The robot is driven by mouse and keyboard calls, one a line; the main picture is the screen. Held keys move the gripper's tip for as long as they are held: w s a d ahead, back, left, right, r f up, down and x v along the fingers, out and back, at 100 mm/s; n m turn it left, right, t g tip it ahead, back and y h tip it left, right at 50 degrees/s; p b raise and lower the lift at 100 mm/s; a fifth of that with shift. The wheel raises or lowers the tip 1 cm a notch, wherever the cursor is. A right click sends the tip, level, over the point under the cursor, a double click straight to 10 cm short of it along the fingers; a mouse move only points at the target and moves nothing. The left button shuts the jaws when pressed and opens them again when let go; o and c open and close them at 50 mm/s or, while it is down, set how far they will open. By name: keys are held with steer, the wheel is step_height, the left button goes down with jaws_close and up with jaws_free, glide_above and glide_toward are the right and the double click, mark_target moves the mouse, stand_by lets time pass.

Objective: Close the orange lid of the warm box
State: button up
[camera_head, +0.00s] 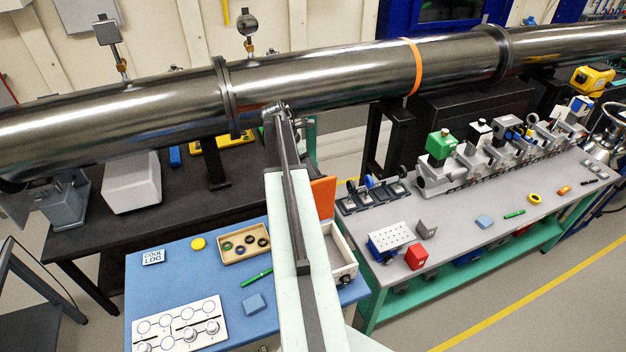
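The orange lid (323,196) stands raised, close to upright, at the back of the cream warm box (343,262). The box is at the right end of the blue table. My pale arm crosses in front and hides the left part of the box and lid, so I see only a strip of the inside. I cannot make out the fingers of my gripper; they are not seen in this view.
A large steel pipe (330,83) runs across above the tables. The blue table (225,292) holds a tray of rings (244,243), a white board (178,325) and a green pen (257,277). A grey bench (463,256) with instruments stands close on the right.

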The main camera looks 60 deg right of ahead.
steer(key=b+x, duration=0.1)
steer(key=x, duration=0.2)
steer(key=shift+r, duration=0.1)
jaws_close()
steer(key=shift+a, duration=0.1)
stand_by(1.1)
